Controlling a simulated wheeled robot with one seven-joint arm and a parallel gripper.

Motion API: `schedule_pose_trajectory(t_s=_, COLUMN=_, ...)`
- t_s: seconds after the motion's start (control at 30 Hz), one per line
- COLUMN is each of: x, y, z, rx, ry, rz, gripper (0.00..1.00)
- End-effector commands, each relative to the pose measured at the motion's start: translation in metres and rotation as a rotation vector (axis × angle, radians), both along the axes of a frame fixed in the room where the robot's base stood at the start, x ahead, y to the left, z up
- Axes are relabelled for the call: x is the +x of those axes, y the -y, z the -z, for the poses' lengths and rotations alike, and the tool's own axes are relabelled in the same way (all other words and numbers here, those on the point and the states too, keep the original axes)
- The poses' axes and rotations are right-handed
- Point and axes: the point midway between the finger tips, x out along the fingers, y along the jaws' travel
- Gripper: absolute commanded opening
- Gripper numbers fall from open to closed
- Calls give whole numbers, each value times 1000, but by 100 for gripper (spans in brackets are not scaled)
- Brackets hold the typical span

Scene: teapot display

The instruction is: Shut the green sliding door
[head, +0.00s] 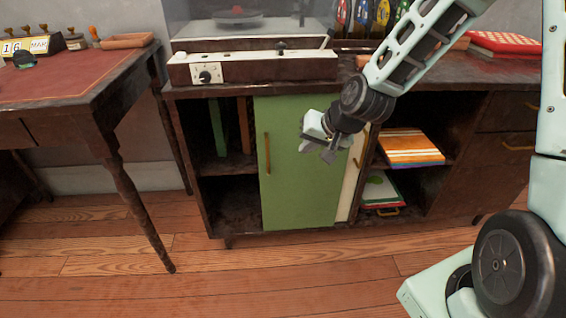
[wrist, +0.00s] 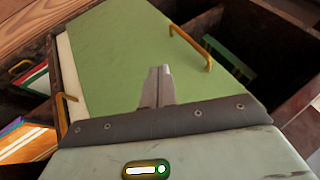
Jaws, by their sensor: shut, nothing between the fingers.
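The green sliding door (head: 295,185) covers the middle of the dark wooden cabinet (head: 220,225). It has an upright brass handle (head: 267,153) near its left edge. A cream door panel (head: 350,180) with its own brass handle shows at the right edge of the green door. My gripper (head: 328,156) is shut and empty in front of the green door's upper right part. In the wrist view, the green door (wrist: 115,60) lies beyond my shut fingers (wrist: 160,72), and its brass handle (wrist: 191,48) is to their right. I cannot tell whether the fingertips touch the door.
The left compartment (head: 228,180) is open, with a green and a brown upright piece inside. The right compartment holds an orange striped book (head: 410,147) and other flat items. A record player (head: 250,68) stands on top. A red-topped desk (head: 70,75) is at left; floor in front is clear.

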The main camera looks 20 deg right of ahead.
Motion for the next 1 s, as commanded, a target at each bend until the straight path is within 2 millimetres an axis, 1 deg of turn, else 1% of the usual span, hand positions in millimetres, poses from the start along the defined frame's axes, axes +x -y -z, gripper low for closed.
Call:
schedule_pose_trajectory(t_s=0.03, x=5, y=-4, z=14, rx=1, ry=-1, rz=-5, gripper=0)
schedule_pose_trajectory(t_s=0.1, x=13, y=-8, z=26, rx=2, ry=-2, rz=-3, gripper=0)
schedule_pose_trajectory(t_s=0.37, x=43, y=-21, z=68, rx=0, ry=-1, rz=-4, gripper=0)
schedule_pose_trajectory(t_s=0.4, x=45, y=-28, z=63, rx=-2, ry=3, rz=-6, gripper=0)
schedule_pose_trajectory(t_s=0.5, x=51, y=-40, z=61, rx=-1, ry=1, rz=-6, gripper=0)
schedule_pose_trajectory(t_s=0.63, x=56, y=-49, z=61, rx=-2, ry=1, rz=-5, gripper=0)
schedule_pose_trajectory(t_s=0.8, x=58, y=-54, z=60, rx=-1, ry=-1, rz=-3, gripper=0)
schedule_pose_trajectory(t_s=1.0, x=59, y=-54, z=60, rx=-1, ry=-1, rz=-2, gripper=0)
